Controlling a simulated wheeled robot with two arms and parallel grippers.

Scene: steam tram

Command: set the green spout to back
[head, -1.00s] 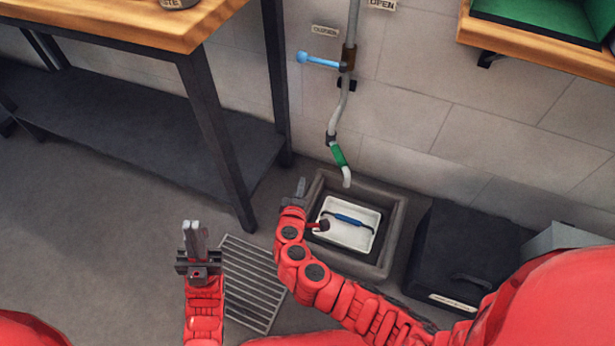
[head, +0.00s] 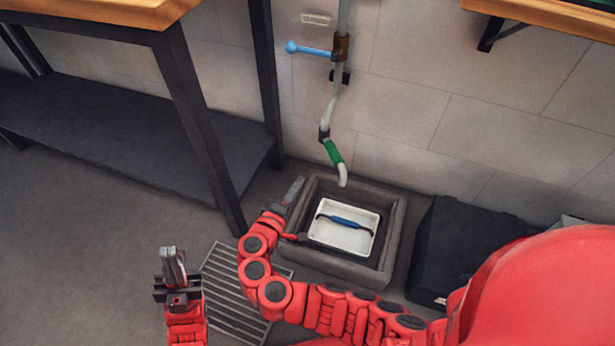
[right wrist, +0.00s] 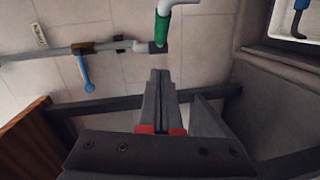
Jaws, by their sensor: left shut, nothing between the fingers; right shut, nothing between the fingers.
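The green spout (head: 333,152) is a green sleeve with a curved white tip at the lower end of a grey wall pipe. Its tip hangs over the back of the sink basin, pointing down and a little right. It also shows in the right wrist view (right wrist: 162,28), above the fingertips. My right gripper (head: 293,190) is shut and empty, left of the basin and apart from the spout. Its shut fingers (right wrist: 160,82) show in the right wrist view. My left gripper (head: 172,262) is shut and empty over the floor, left of the grate.
A blue-handled lever (head: 308,49) sits higher on the pipe. A white tray (head: 330,234) with a blue handle is in the dark sink basin (head: 398,225). A black box (head: 455,245) stands right of it. A table leg (head: 205,130) stands left. A floor grate (head: 225,300) lies in front.

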